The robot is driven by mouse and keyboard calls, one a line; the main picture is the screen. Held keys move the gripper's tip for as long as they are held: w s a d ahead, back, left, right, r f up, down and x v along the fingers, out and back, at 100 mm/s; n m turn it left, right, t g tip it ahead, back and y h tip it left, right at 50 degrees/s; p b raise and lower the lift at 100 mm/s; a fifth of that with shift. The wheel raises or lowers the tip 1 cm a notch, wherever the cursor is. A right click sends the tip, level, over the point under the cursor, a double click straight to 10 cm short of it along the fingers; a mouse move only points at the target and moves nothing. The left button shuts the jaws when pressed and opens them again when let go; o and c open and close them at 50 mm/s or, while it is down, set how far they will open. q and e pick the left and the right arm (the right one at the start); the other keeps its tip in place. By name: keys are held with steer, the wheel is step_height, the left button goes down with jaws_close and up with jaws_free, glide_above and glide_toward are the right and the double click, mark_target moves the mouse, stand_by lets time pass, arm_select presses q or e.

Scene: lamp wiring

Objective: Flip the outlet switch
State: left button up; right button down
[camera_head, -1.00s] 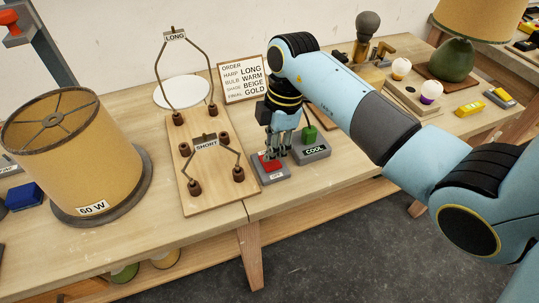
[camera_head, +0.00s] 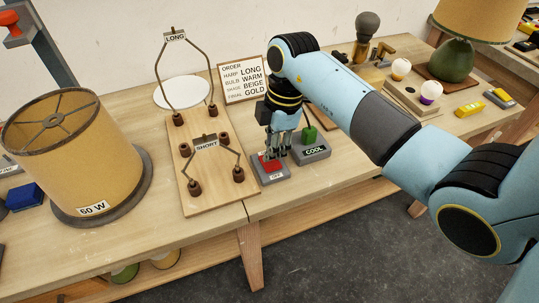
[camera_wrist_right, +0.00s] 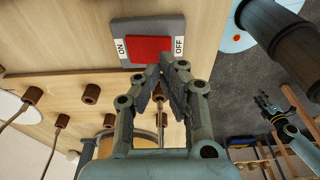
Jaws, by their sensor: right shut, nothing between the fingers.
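The outlet switch (camera_head: 271,166) is a grey box with a red rocker, standing on the workbench in the head view. In the right wrist view the red rocker (camera_wrist_right: 149,49) shows between an ON label and an OFF label. My right gripper (camera_head: 275,154) points down just above the switch. In the wrist view its fingertips (camera_wrist_right: 167,66) are together at the rocker's lower edge, with nothing between them. I cannot tell whether they touch the rocker.
A grey box labelled COOL (camera_head: 313,152) with a green part stands close to the right of the switch. The wooden harp board (camera_head: 197,201) is at the left. An order sign (camera_head: 241,80) stands behind. The bench's front edge is near.

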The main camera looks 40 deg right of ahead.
mark_target(273, 165)
steer(key=shift+f+b, duration=1.4)
steer(key=shift+f, duration=0.05)
stand_by(0.8)
step_height(273, 165, up, 7)
steer(key=p, duration=0.7)
steer(key=shift+r, duration=0.1)
steer(key=shift+s, duration=0.1)
stand_by(0.4)
